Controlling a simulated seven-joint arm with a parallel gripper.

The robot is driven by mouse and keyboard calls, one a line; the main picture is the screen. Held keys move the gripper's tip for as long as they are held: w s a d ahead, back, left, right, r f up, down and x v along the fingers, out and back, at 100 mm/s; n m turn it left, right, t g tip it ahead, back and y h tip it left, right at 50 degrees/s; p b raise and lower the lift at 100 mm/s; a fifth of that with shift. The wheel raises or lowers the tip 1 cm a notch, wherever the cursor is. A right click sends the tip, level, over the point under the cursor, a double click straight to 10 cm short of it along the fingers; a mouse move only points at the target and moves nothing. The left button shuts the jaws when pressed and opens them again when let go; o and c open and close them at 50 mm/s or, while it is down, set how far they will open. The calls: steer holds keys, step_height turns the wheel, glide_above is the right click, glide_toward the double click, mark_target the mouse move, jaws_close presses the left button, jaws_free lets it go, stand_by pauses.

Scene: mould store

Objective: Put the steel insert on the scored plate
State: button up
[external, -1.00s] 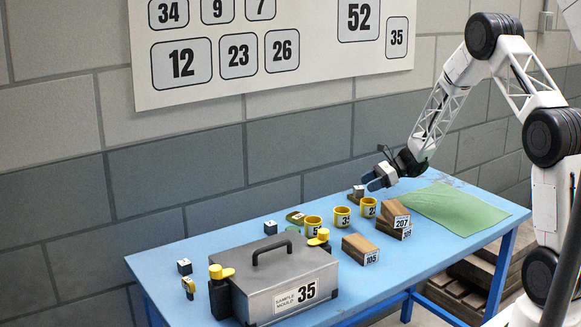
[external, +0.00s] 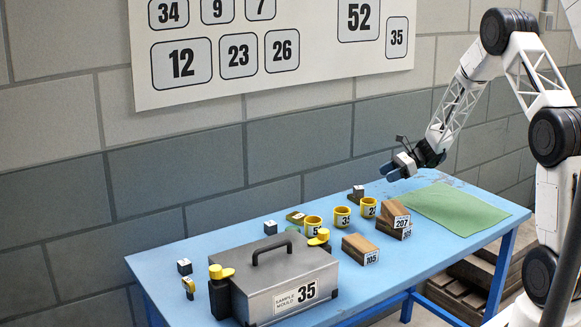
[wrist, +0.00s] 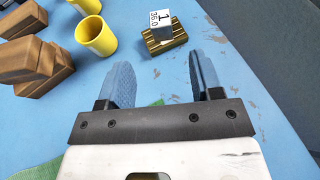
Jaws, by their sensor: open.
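A small grey steel-looking cube with a white label, the likely steel insert (external: 358,188), rests on a brass-coloured grooved plate (wrist: 167,44) at the back of the table. In the wrist view the cube (wrist: 154,18) stands upright on the plate, ahead of my fingers. My gripper (external: 388,171) is open and empty, above the table to the right of the cube and apart from it. In the wrist view nothing lies between the fingers of my gripper (wrist: 161,75).
Yellow cups (external: 342,216) stand close in front of the plate. Brown blocks (external: 394,223) are stacked nearby. A green mat (external: 455,207) lies at right. A steel mould box (external: 275,280) stands at the front.

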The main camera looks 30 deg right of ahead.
stand_by(0.3)
steer(key=s+a+r+n+g+h, duration=0.25)
steer(key=s+a+r+n, duration=0.35)
steer(key=s+r, duration=0.4)
steer(key=s+a+r+n+g+h, duration=0.25)
steer(key=s+a+r+n, duration=0.3)
steer(key=s+r, duration=0.4)
steer(key=s+r+n+t+h, duration=0.1)
steer(key=s+n+h, duration=0.1)
steer(key=s, duration=0.7)
steer(key=s+a+r+n+h, duration=0.1)
steer(key=s+r+n+h, duration=0.1)
steer(key=s+n, duration=0.3)
steer(key=s+r+n+t+h, duration=0.1)
steer(key=s+n+h, duration=0.2)
steer(key=s, duration=1)
steer(key=shift+s+a+r+n+t+h, duration=0.15)
steer(key=shift+r+n+t+h, duration=0.15)
steer(key=shift+n, duration=0.15)
